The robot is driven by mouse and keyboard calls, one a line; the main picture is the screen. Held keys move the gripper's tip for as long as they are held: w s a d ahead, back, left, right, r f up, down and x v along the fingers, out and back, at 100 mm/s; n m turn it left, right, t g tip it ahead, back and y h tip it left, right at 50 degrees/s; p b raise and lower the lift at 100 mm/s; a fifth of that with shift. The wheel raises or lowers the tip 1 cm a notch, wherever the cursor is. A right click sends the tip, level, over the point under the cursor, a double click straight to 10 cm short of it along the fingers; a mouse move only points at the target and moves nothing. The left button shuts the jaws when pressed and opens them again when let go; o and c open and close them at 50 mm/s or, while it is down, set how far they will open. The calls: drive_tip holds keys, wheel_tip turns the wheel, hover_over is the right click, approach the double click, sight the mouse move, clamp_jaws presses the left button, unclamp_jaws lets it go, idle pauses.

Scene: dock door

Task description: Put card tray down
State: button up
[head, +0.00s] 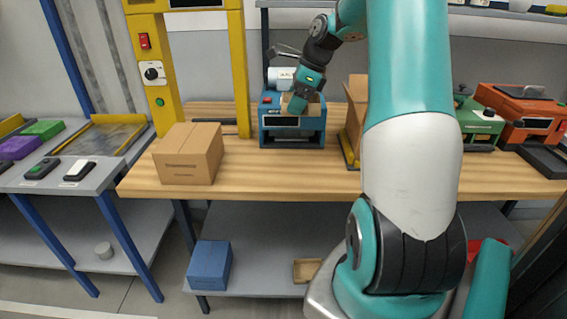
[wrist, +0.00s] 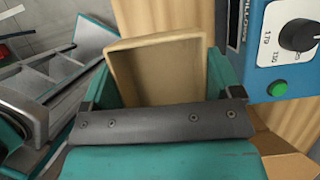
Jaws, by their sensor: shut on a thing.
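The card tray (wrist: 160,42), a shallow tan open box, is between the two teal fingers of my gripper (wrist: 161,76) in the wrist view. My gripper is shut on it. In the head view my gripper (head: 302,98) is at the blue machine (head: 292,139) on the wooden bench, with a little tan showing beside it. The machine's front with a black dial (wrist: 298,35) and green button is close on the right in the wrist view. I cannot tell whether the tray touches the machine or the bench.
A closed carton (head: 188,155) stands left on the bench (head: 250,180). An open carton (head: 356,105) is right of the blue machine, partly behind my arm. A yellow frame (head: 243,70) rises at the back left. Bench is bare in front of the machine. A tan tray (head: 306,270) lies below.

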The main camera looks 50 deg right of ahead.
hover_over(287, 169)
drive_tip(key=f, duration=0.9)
drive_tip(key=s+f, duration=0.1)
drive_tip(key=f, duration=0.4)
drive_tip(key=shift+d+f, duration=0.1)
drive_tip(key=shift+d, duration=0.3)
drive_tip(key=shift+f, duration=2.4)
drive_tip(key=shift+f, duration=0.1)
drive_tip(key=o, duration=0.7)
